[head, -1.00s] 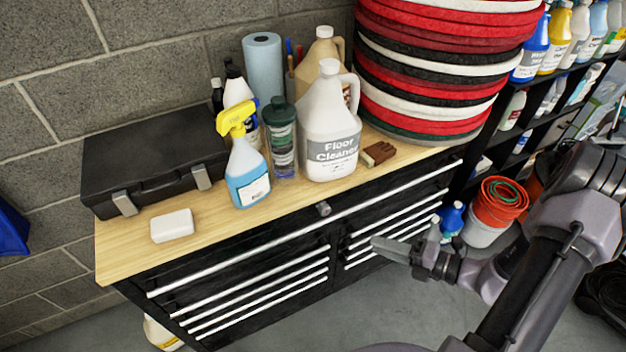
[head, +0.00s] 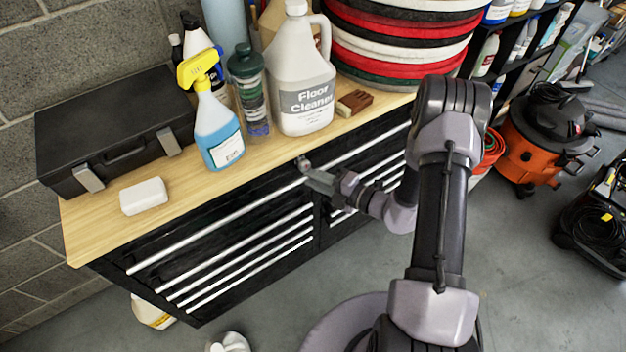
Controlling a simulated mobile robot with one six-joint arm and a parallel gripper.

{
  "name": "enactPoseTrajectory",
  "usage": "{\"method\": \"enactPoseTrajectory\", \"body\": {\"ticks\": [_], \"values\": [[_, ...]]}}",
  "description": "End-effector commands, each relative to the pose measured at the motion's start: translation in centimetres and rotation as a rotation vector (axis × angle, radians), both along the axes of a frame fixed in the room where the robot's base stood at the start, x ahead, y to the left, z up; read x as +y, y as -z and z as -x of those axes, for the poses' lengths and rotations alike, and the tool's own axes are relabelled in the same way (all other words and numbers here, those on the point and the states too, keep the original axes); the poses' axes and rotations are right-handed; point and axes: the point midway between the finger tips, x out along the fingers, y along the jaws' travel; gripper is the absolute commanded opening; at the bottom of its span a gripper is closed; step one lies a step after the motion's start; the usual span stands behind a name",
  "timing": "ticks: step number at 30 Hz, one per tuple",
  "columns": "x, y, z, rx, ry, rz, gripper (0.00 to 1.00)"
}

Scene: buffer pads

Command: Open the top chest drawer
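The black tool chest (head: 140,255) stands against the wall under a wooden top (head: 95,225). Its wide top drawer (head: 240,200) has a long silver handle bar (head: 205,235) and looks shut.
On the top stand a black case (head: 110,135), a white block (head: 143,196), a blue spray bottle (head: 215,125), a floor cleaner jug (head: 302,80) and a brown brush (head: 354,102). An orange vacuum (head: 545,140) stands at right.

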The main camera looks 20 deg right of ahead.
Motion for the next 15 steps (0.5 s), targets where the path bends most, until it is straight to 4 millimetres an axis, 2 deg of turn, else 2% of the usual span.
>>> {"method": "enactPoseTrajectory", "body": {"ticks": [8,9,12,15], "values": [[0.18,0.00,-0.21,0.000,0.000,0.000,0.24],[0.18,0.00,-0.21,0.000,0.000,0.000,0.22],[0.17,0.00,-0.20,0.000,0.000,0.000,0.03],[0.17,0.00,-0.20,0.000,0.000,0.000,0.00]]}}
